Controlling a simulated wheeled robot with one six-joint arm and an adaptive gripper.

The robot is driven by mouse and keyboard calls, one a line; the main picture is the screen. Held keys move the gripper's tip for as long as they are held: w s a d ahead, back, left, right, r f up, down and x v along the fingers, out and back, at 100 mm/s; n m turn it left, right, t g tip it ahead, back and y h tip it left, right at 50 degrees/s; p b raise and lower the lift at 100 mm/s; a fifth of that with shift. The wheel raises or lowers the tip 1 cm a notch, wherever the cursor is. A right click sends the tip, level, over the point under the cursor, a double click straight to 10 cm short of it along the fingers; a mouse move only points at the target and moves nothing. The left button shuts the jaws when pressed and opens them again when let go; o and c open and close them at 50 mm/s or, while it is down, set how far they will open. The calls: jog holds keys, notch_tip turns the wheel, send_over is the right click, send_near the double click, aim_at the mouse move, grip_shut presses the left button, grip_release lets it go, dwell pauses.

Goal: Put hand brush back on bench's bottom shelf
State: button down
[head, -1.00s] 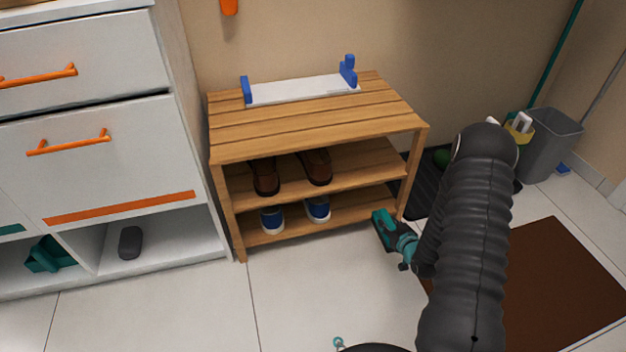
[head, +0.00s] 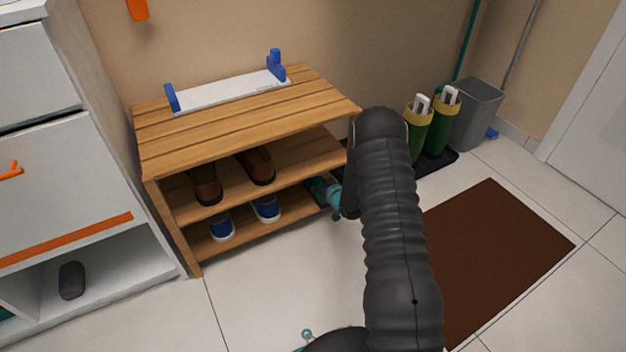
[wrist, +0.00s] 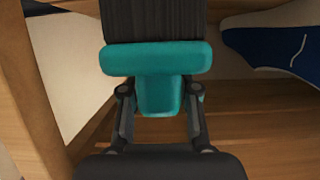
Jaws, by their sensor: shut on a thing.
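The wooden bench (head: 240,117) stands against the wall with two slatted shelves under its top. My gripper (head: 329,193) is at the right end of the bottom shelf (head: 205,243), shut on the teal hand brush (head: 317,187). In the wrist view, the fingers grip the teal handle of the hand brush (wrist: 157,60), and its dark bristles point away from me. The bottom shelf's slats (wrist: 245,128) show below and to the right of it. Whether the brush touches the shelf cannot be told. My arm hides part of the bench's right side.
Blue shoes (head: 266,208) stand on the bottom shelf left of the brush; one shows close by in the wrist view (wrist: 275,52). A bench leg (wrist: 32,110) is close on the left there. Brown shoes (head: 257,165) are on the middle shelf. Green boots (head: 438,125) stand right.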

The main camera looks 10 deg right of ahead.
jog(key=w, duration=0.1)
jog(key=w+a, duration=0.1)
jog(key=w, duration=0.1)
jog(key=shift+w+a, duration=0.1)
jog(key=shift+w, duration=0.15)
jog(key=shift+s+f, duration=0.1)
jog(key=shift+f, duration=0.2)
jog(key=shift+f, duration=0.1)
jog(key=c, duration=0.8)
grip_release()
jog(key=shift+c, duration=0.2)
jog(key=shift+s+r, duration=0.2)
jog(key=p+v, duration=0.1)
jog(key=v, duration=1)
jog(key=shift+s, duration=0.3)
